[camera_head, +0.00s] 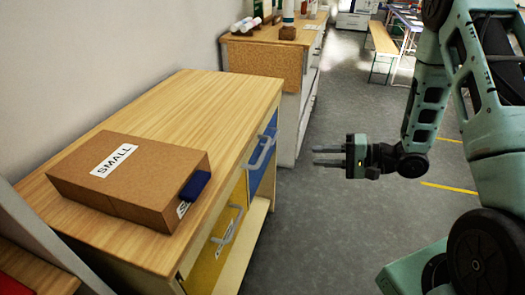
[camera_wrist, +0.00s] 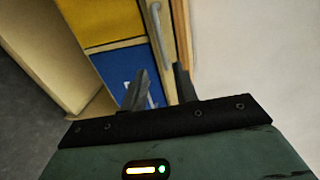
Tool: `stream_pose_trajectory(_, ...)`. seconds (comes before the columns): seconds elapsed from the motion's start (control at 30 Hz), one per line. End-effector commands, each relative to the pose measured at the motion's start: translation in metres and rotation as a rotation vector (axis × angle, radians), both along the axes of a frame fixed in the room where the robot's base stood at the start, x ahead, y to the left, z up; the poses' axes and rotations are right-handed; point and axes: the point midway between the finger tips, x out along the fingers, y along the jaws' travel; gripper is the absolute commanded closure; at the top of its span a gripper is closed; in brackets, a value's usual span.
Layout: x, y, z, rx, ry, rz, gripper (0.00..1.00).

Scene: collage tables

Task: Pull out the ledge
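A wooden cabinet (camera_head: 190,105) stands on the left, with a blue front (camera_head: 268,152) and a yellow front (camera_head: 214,250). Each front has a grey bar handle: one on the blue (camera_head: 262,150), one on the yellow (camera_head: 226,230). A pale board (camera_head: 257,215) juts out below the fronts. I cannot tell which part is the ledge. My gripper (camera_head: 317,156) is open and empty, right of the cabinet and apart from it. In the wrist view, the gripper (camera_wrist: 161,70) has its fingers apart; the blue front (camera_wrist: 125,68), yellow front (camera_wrist: 98,20) and a grey handle (camera_wrist: 157,30) lie beyond.
A cardboard box (camera_head: 125,178) marked SMALL lies on the cabinet top, with a dark blue object (camera_head: 195,186) at its end. A second cabinet (camera_head: 268,65) with bottles stands behind. Grey floor (camera_head: 340,220) is clear right of the cabinet. A bench (camera_head: 382,40) is farther back.

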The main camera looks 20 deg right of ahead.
Motion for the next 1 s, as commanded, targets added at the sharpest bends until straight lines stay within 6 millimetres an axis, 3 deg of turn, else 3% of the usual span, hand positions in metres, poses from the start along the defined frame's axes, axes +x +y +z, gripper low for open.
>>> stream_pose_trajectory(0.7,0.079,0.11,-0.028,-0.004,-0.002,0.004,0.71)
stream_pose_trajectory(1.0,0.096,0.133,-0.034,-0.005,-0.001,0.002,0.71)
